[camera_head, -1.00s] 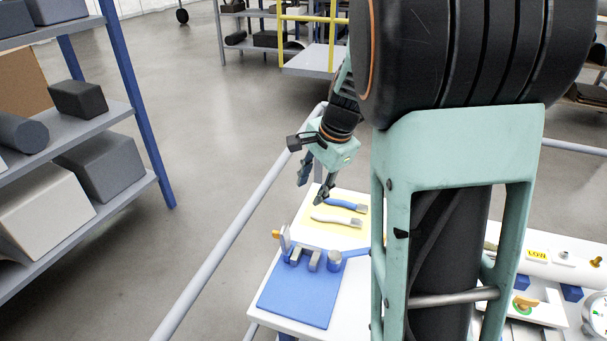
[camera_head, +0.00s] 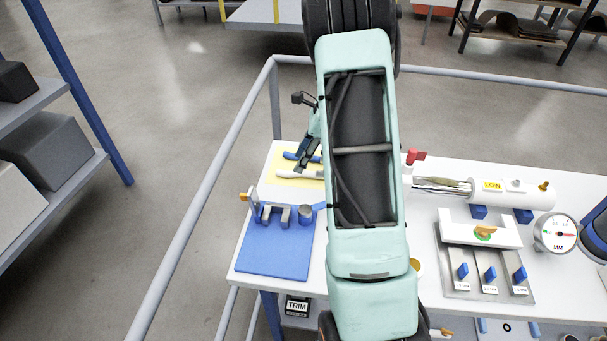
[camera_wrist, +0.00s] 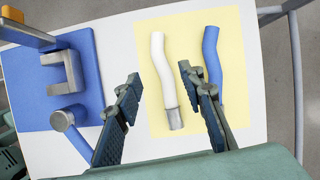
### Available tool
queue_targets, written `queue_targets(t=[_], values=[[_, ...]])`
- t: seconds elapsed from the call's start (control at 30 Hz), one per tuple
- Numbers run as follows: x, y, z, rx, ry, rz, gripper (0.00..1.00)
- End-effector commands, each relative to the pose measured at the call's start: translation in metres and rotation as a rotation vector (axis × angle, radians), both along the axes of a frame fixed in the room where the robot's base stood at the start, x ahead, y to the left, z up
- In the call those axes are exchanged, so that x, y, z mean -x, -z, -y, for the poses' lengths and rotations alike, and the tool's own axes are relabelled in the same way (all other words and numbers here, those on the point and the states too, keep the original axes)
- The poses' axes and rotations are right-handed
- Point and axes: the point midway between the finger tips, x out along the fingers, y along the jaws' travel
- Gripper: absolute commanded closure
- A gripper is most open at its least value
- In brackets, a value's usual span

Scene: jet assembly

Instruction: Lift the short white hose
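The short white hose (camera_wrist: 162,64) lies on a yellow mat (camera_wrist: 188,125) in the wrist view, with a grey metal end (camera_wrist: 174,112) toward me. A blue hose (camera_wrist: 212,58) lies beside it on the right. The gripper (camera_head: 301,160) appears over the mat there.
A blue board (camera_head: 270,250) with upright grey holders stands at the table's left front. On the right are a white cylinder (camera_head: 520,194), a switch panel (camera_head: 487,270) and a round gauge (camera_head: 556,234). A grey rail (camera_head: 205,190) runs along the left.

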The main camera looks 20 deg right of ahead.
Motion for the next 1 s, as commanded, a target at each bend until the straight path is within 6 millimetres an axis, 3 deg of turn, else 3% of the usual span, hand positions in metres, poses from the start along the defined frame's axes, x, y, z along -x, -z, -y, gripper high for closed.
queue_targets(t=[0.43,1.0], values=[[-0.012,0.046,-0.020,0.001,-0.002,-0.001,0.64],[-0.013,0.052,-0.021,0.001,-0.003,0.001,0.64]])
